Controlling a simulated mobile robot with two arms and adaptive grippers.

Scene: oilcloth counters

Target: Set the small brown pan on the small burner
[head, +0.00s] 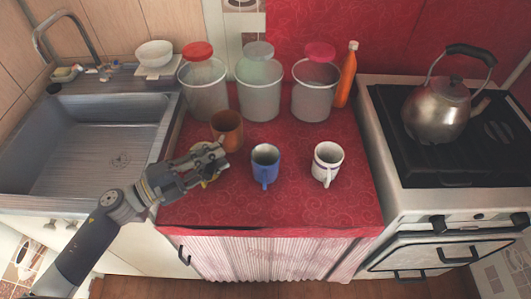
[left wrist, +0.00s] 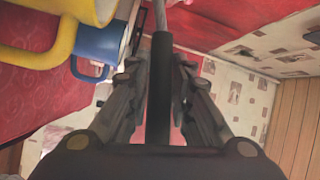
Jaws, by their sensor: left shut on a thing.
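The small brown pan (head: 228,131) is near the back left of the red counter, in front of the clear jars. My left gripper (head: 208,160) is just in front of it. In the left wrist view my left gripper (left wrist: 158,95) is shut on a dark handle (left wrist: 162,70) with a metal shank, apparently the pan's. The pan's body is out of that view. I cannot tell whether the pan touches the counter. The stove (head: 455,185) is at the right, its black hob carrying a kettle; a patterned burner (head: 498,131) shows beside the kettle. My right gripper is not in view.
A blue mug (head: 265,165) and a white mug (head: 327,163) stand on the counter (head: 290,205). A yellow mug (left wrist: 95,10) is mostly hidden by my gripper in the head view. A kettle (head: 437,110) stands on the hob. An orange bottle (head: 347,77) stands behind.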

